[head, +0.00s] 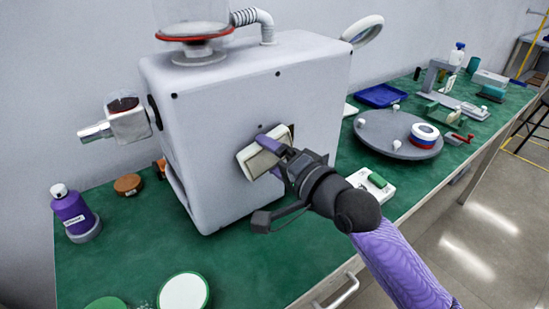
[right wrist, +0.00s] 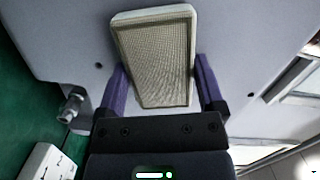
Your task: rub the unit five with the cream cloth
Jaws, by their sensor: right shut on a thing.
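My right gripper (head: 268,153) is shut on a cream rectangular panel (head: 252,161) at the front face of a big grey-white machine (head: 215,125). In the right wrist view the panel (right wrist: 153,55) has a woven or mesh face and a pale rim, and stands between the two purple fingers. It looks stiff; I cannot tell whether it is the cream cloth. A dark opening (head: 291,131) shows partly behind it; contact with the machine is unclear. I see no readable unit number. My left gripper is not in view.
The machine stands on a green bench top (head: 135,250). A purple bottle (head: 73,212) stands at left, and a green-rimmed white disc (head: 184,293) lies in front. To the right are a grey round plate (head: 372,135), a blue tray (head: 381,95) and a white block (head: 361,180).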

